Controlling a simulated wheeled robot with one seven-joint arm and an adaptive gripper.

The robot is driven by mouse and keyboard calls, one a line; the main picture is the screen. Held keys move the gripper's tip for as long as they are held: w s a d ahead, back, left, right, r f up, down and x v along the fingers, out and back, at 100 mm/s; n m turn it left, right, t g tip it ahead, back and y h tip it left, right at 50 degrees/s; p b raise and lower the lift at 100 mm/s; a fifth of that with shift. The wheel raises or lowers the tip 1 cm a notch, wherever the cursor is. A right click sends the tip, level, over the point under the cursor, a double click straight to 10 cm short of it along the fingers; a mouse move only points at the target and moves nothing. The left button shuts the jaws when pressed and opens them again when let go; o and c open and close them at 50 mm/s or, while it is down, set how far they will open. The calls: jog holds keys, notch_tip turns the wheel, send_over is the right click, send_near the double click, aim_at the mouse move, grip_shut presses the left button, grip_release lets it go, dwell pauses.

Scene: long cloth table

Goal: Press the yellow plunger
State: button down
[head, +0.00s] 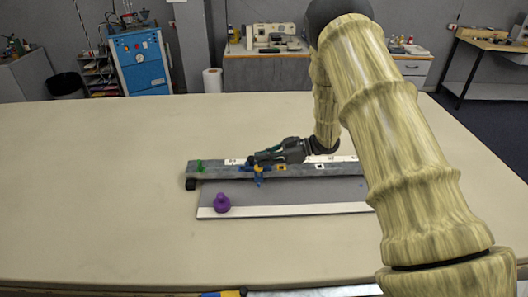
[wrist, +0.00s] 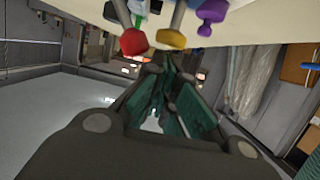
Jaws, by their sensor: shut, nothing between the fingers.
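The yellow plunger (wrist: 171,38) shows in the wrist view as a rounded yellow knob on a grey rod, just beyond my fingertips. My gripper (head: 252,159) is shut and empty, lying almost level over the bar from the right. In the wrist view my gripper (wrist: 165,62) points toward the gap between the yellow knob and a red knob (wrist: 133,41). I cannot tell whether the fingertips touch either one.
A purple knob (head: 222,204) stands on the grey board in front of the bar. A green part (head: 199,166) sits at the bar's left end. The bar (head: 222,171) runs left to right. The beige table (head: 100,190) is clear on the left.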

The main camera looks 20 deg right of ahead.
jog(key=shift+f, duration=0.1)
dwell(0.3)
jog(key=shift+f+b, duration=0.9)
jog(key=shift+f, duration=0.5)
jog(key=shift+s, duration=0.2)
jog(key=shift+f, duration=0.1)
notch_tip(320, 180, up, 5)
jog(key=p, duration=0.3)
send_over(256, 167)
jog(key=d, duration=0.2)
jog(key=shift+s+d, duration=0.1)
jog(key=shift+s, duration=0.25)
jog(key=b+v, duration=0.4)
jog(key=v, duration=0.6)
